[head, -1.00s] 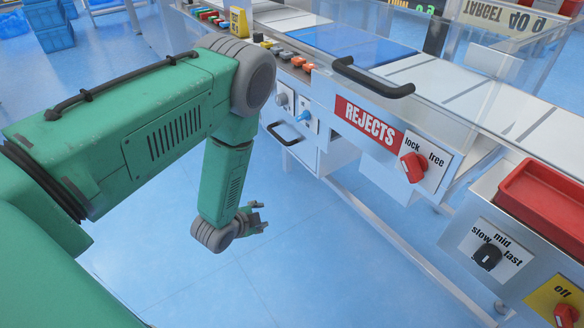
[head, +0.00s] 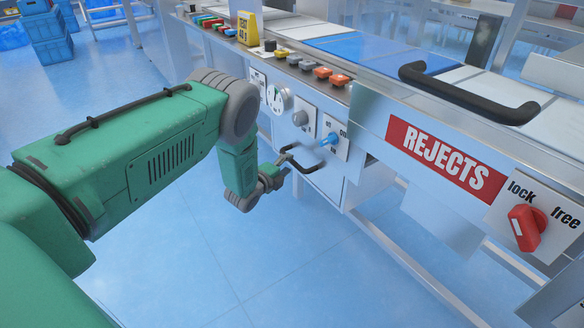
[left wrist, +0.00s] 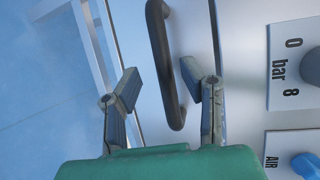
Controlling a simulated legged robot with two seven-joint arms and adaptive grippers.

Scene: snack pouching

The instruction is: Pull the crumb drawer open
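The crumb drawer is a pale front (head: 324,187) below the control panel, with a dark bar handle (head: 302,162). My left gripper (head: 281,172) is beside this handle in the head view, at the end of my green arm. In the left wrist view my left gripper (left wrist: 158,92) is open, and the dark handle (left wrist: 162,60) runs between its two fingers, apart from both. The drawer looks shut. My right gripper is in neither view.
Above the drawer are a gauge (head: 278,97), a grey knob (head: 301,118) and a blue valve (head: 329,140). To the right are a red REJECTS label (head: 437,162), a larger black handle (head: 468,95) and a red lock/free knob (head: 526,226). Open blue floor lies in front.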

